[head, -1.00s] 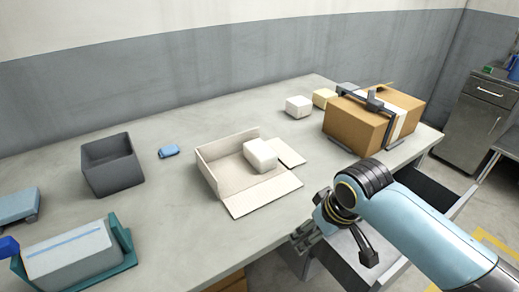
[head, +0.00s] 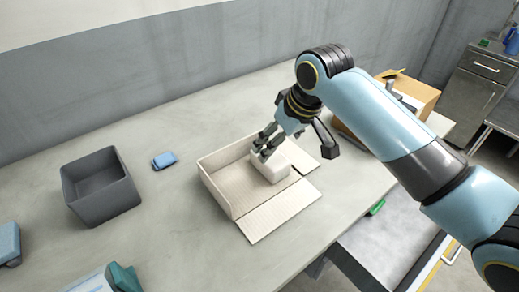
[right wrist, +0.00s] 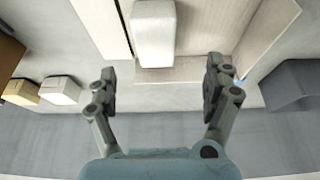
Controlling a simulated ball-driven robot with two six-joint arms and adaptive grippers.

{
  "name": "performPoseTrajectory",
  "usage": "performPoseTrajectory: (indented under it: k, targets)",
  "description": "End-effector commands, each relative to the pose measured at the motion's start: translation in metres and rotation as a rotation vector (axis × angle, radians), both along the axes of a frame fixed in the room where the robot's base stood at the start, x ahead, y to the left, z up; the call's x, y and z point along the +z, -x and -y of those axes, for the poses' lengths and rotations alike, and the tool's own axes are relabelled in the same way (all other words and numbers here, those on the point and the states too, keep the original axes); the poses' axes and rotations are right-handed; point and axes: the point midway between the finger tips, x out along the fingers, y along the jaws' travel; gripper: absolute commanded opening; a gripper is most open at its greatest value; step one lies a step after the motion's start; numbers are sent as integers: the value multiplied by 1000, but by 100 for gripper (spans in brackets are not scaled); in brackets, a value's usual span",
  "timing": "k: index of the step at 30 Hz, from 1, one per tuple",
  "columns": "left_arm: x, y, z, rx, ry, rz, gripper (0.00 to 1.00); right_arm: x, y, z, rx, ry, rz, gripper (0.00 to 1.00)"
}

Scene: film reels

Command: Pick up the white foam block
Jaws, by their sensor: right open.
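The white foam block (head: 271,169) sits inside the open, low-walled cream carton (head: 225,195) on the bench. In the right wrist view the block (right wrist: 153,34) stands ahead of my open fingers, roughly centred between them sideways. My right gripper (head: 263,145) is open and empty over the carton, its fingertips very close to the block's top. I cannot tell whether they touch it. In the right wrist view nothing lies between the fingers of the gripper (right wrist: 160,85). My right arm hides part of the bench behind. My left gripper is not in view.
A dark grey bin (head: 100,190) and a small blue item (head: 164,160) stand left of the carton. A brown box (head: 412,95) is partly behind my arm. Another white block (right wrist: 60,90) and a cream block (right wrist: 20,92) show in the right wrist view.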

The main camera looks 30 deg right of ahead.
Motion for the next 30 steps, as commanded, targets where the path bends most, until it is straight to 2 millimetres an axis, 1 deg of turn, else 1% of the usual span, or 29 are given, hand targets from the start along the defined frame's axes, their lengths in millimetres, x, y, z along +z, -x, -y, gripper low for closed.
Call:
performPoseTrajectory:
  k: [4, 9, 11, 13, 17, 21, 24, 30]
  targets:
    - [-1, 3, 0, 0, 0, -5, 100, -18, -8, -1, -2, -4, -3, 85]
    - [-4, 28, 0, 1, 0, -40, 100, -43, -18, -1, -1, -2, -2, 85]
    - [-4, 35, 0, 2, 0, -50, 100, -47, -21, -1, -1, -3, -1, 85]
    - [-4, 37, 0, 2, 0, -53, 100, -51, -22, -1, -1, -3, -1, 85]
    - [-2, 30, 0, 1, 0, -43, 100, -65, -28, 2, 0, -2, -4, 85]
    - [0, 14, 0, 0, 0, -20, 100, -84, -37, 5, -1, -2, -2, 85]
    - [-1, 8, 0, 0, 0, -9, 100, -95, -42, 5, -1, -1, -1, 85]
    - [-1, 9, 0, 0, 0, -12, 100, -98, -43, 5, 0, -1, -1, 85]
